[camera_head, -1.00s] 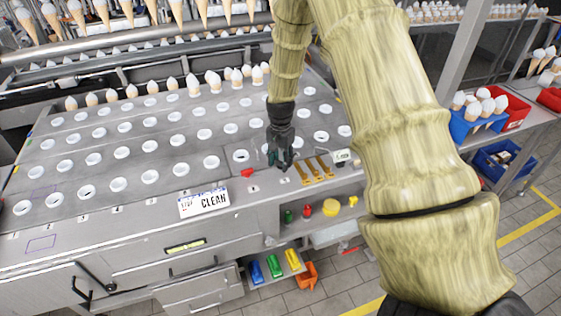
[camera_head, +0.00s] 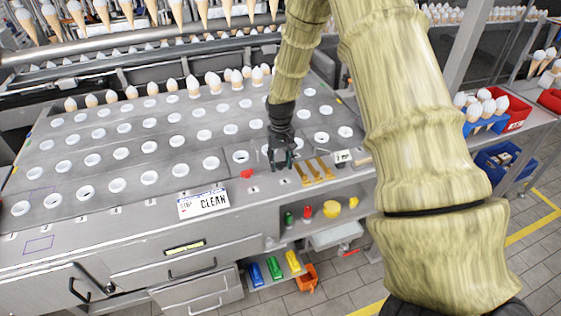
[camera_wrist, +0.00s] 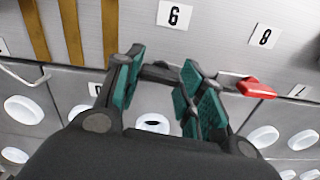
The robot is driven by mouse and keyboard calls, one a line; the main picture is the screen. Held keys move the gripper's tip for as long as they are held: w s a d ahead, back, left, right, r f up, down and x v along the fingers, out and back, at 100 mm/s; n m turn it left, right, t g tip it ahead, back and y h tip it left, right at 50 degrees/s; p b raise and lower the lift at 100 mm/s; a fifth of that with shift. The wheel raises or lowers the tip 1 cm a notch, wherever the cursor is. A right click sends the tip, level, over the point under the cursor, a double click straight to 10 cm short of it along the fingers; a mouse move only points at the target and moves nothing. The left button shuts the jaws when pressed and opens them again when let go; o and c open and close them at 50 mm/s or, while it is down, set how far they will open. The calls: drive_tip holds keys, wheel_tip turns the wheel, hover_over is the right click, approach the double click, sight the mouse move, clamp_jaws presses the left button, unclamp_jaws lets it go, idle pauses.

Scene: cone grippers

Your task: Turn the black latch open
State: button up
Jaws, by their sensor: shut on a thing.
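My gripper (camera_wrist: 158,82) has green-padded fingers. In the wrist view, a dark bar, which looks like the black latch (camera_wrist: 160,73), lies between the pads, and the gripper is shut on it. Its ends are partly hidden by the fingers. In the head view, my gripper (camera_head: 282,160) is low over the front part of the metal worktop, between a red latch and the gold strips. The black latch cannot be made out there.
A red latch (camera_wrist: 256,88) on a metal rod sits right beside the fingers. Gold strips (camera_head: 312,172) lie to the right in the head view. White-rimmed holes (camera_head: 211,162) fill the worktop (camera_head: 120,195).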

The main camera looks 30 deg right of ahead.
sight(280, 162)
drive_tip(key=shift+n, duration=0.4)
drive_tip(key=o, duration=1)
drive_tip(key=shift+r, duration=0.1)
wheel_tip(280, 162, up, 12)
drive_tip(key=shift+f, duration=0.1)
idle(0.6)
